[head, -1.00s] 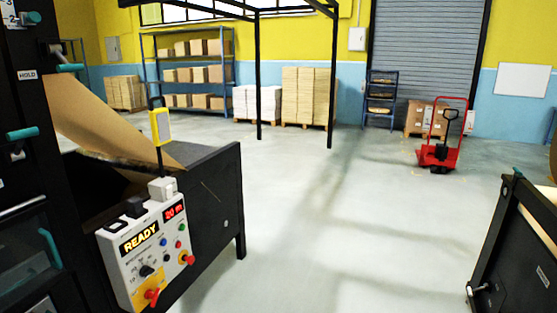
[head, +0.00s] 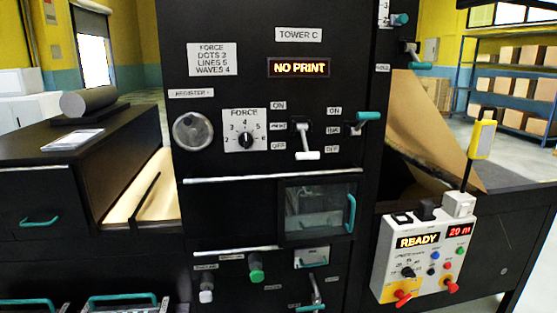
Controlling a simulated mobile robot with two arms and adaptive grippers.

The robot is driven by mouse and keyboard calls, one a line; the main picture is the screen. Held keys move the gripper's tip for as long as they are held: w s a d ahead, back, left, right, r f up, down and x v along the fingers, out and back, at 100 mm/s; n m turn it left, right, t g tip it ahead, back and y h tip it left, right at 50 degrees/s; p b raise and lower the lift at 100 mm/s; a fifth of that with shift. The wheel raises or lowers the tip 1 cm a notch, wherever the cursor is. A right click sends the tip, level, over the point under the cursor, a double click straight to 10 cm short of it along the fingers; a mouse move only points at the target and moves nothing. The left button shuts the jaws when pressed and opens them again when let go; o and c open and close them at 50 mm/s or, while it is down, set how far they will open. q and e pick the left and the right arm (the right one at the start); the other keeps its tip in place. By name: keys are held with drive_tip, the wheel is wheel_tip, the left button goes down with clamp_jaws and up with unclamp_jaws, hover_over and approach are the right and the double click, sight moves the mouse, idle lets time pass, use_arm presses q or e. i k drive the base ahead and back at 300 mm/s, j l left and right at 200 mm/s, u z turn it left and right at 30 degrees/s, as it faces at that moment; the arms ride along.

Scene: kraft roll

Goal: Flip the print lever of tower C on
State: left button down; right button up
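Tower C (head: 350,70) is a tall black unit in the middle of the head view, with its name plate (head: 298,34) near the top. Its lit display (head: 298,68) reads "NO PRINT". The print lever (head: 307,155) has a white handle and sits to the right of the force dial. Its handle hangs down, level with the OFF label (head: 278,146) and below the ON label (head: 278,105). A second lever with a teal handle (head: 368,116), seemingly labelled INK, is beside it to the right, raised near its own ON label. Neither gripper is in view.
The force dial (head: 245,139) and a round register knob (head: 193,131) are left of the levers. A glass door (head: 316,212) is below. A control box (head: 420,258) reading "READY" juts out at the right. A black cabinet (head: 60,180) stands at the left.

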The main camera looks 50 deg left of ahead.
sight(305, 144)
drive_tip(key=u, duration=1.45)
